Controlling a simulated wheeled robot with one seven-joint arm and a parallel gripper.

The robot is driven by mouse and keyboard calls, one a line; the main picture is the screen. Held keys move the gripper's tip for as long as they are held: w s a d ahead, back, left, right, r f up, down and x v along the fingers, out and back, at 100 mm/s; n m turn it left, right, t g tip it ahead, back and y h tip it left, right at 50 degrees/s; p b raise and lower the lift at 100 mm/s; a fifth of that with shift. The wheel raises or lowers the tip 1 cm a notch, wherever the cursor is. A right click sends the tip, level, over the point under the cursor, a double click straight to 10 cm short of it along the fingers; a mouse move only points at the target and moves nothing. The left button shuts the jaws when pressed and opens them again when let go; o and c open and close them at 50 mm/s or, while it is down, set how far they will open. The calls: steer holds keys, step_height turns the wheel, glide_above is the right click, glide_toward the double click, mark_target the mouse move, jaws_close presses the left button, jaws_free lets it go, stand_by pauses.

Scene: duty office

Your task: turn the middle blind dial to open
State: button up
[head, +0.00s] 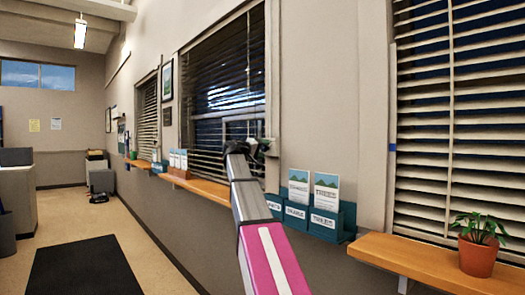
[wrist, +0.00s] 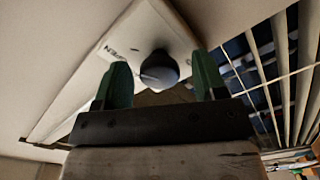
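In the wrist view a dark round dial (wrist: 158,70) sits on a pale plate (wrist: 125,42) with partly visible lettering and a small mark to the right. My gripper (wrist: 162,76) is open, one green finger on each side of the dial. Gaps show between the dial and the fingers, and contact is not visible. In the head view my gripper (head: 262,147) is at the wall by the right edge of the middle blind (head: 215,85); the dial is hidden there. Dark window panes show through that blind's slats.
Below the middle blind runs a wooden sill (head: 195,186). Teal brochure holders (head: 310,217) are on the wall right of my arm. A potted plant (head: 478,258) stands on the right sill (head: 425,262). The floor with a dark mat (head: 80,268) is clear at left.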

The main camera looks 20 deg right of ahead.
steer(key=v, duration=1)
steer(key=shift+a, duration=0.4)
steer(key=shift+s, duration=0.2)
